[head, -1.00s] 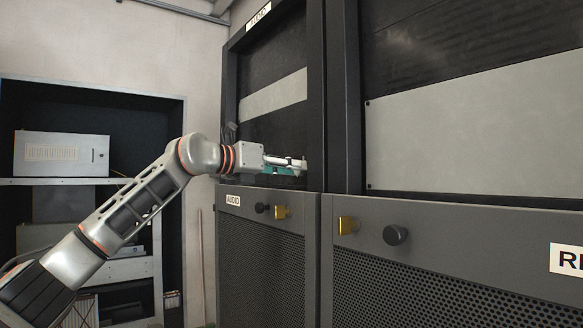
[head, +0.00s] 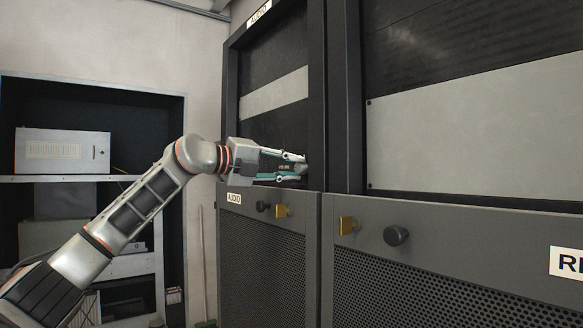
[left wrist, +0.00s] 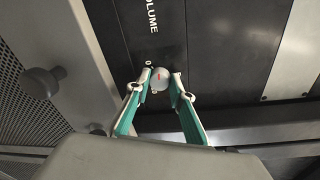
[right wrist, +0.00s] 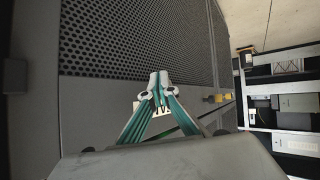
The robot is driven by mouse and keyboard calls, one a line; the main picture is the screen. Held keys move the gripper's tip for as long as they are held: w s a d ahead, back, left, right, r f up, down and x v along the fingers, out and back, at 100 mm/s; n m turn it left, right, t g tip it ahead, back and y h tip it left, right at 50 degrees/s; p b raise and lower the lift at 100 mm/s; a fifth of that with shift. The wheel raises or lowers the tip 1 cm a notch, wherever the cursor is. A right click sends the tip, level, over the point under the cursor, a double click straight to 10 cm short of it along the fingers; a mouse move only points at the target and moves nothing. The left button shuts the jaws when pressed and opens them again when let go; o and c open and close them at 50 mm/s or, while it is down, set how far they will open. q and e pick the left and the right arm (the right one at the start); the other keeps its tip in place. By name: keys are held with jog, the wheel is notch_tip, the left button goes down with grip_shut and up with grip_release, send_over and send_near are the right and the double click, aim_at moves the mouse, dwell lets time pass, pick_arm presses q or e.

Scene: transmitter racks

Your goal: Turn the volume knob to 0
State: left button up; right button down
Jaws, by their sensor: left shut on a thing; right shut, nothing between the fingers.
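My left gripper (left wrist: 161,82) is shut on the knob, one fingertip on each side. In the head view the left gripper (head: 303,164) reaches into the left rack, fingers one above the other; the knob is mostly hidden there. My right gripper (right wrist: 158,82) is shut and empty in front of a perforated cabinet door; it is out of the head view.
Below the panel is a lower door labelled AUDIO (head: 234,198), with a dark knob (head: 262,207) and a yellow latch (head: 282,211). A rack post (head: 342,110) stands right of the gripper. A shelf unit (head: 90,180) stands at the left.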

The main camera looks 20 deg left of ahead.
pick_arm(q)
jog(key=n, duration=0.3)
jog(key=shift+a+n+h, duration=0.1)
jog(key=shift+n+h, duration=0.3)
jog(key=shift+n, duration=1.6)
jog(key=o, duration=1.1)
jog(key=shift+w+f, duration=0.1)
jog(key=v, duration=1.2)
